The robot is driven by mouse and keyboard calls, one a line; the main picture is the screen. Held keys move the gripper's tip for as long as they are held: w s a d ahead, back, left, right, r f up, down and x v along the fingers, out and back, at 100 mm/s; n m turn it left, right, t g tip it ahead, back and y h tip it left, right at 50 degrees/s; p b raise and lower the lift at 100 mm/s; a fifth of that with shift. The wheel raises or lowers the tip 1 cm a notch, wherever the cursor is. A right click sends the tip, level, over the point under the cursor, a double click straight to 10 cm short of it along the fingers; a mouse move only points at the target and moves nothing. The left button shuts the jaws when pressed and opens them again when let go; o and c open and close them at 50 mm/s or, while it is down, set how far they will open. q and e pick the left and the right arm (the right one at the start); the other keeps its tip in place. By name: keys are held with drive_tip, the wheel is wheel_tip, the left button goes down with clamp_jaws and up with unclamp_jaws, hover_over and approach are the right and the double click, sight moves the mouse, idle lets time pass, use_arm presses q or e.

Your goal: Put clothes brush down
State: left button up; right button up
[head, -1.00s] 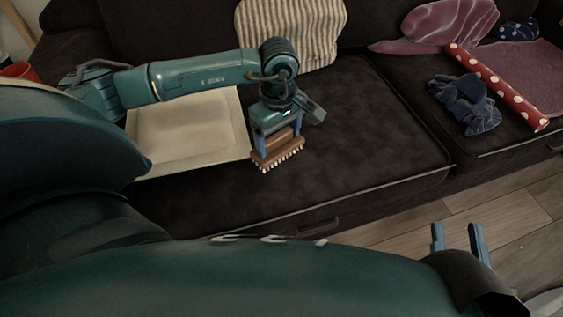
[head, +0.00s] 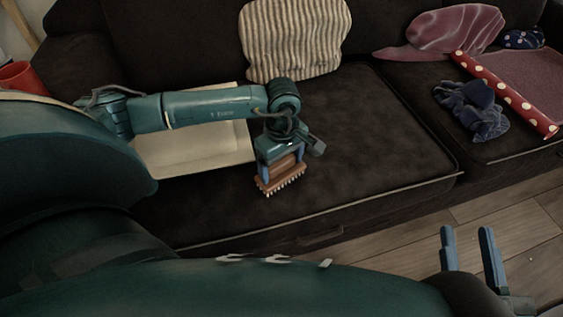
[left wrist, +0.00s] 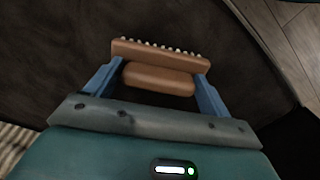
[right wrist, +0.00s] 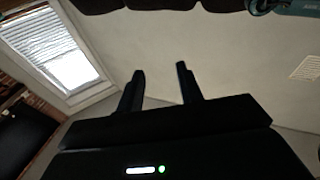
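The clothes brush (head: 280,179) is brown with pale bristles. My left gripper (head: 282,170) is shut on its handle, with one blue finger at each end. The brush is over the dark sofa seat (head: 370,140), bristles facing down; I cannot tell whether they touch the seat. In the left wrist view the brush (left wrist: 160,76) sits between the two fingers, bristles pointing away from the gripper. My right gripper (head: 467,240) is open and empty over the floor in front of the sofa. In the right wrist view its fingers (right wrist: 160,82) stand apart with nothing between them.
A cream tray (head: 165,162) lies on the seat behind my left arm. A striped cushion (head: 295,38) leans on the backrest. To the right lie a crumpled blue cloth (head: 472,110), a red polka-dot roll (head: 508,95) and a purple cloth (head: 455,28). The seat right of the brush is clear.

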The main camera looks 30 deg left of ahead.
use_arm(q)
drive_tip(key=o, duration=0.3)
drive_tip(key=shift+o, duration=0.2)
